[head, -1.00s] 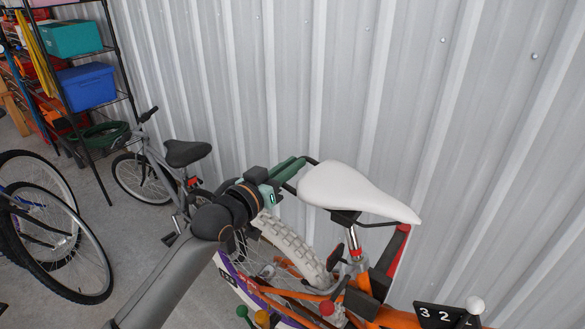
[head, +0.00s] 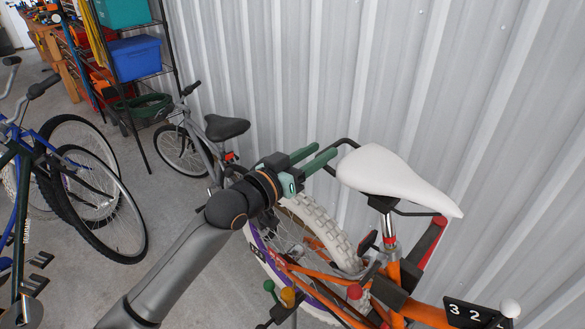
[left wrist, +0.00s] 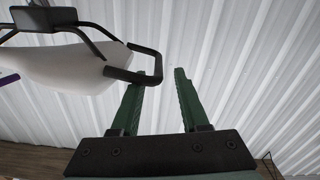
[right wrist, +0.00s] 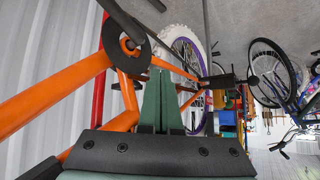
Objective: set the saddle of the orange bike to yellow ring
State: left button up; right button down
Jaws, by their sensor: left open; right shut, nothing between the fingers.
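The orange bike (head: 430,312) stands by the wall. Its white saddle (head: 395,178) sits on a silver post (head: 390,251) with a red ring (head: 389,237); I see no yellow ring. A black loop (head: 347,141) sticks out from the saddle. My left gripper (head: 327,150) is open beside this loop. In the left wrist view the loop (left wrist: 147,52) is near the left fingertip of the gripper (left wrist: 160,73); I cannot tell if they touch. My right gripper (right wrist: 160,74) is shut and empty, near the orange frame (right wrist: 85,72).
A corrugated metal wall (head: 470,110) rises close behind the saddle. A grey bike (head: 205,152) stands further back, near a shelf with a blue bin (head: 135,57). Other bikes, one with a dark wheel (head: 100,205), stand at left. Concrete floor (head: 180,235) is clear between.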

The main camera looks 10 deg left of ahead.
pick_arm(q)
jog(key=v, duration=0.8)
jog(key=shift+b, duration=0.35)
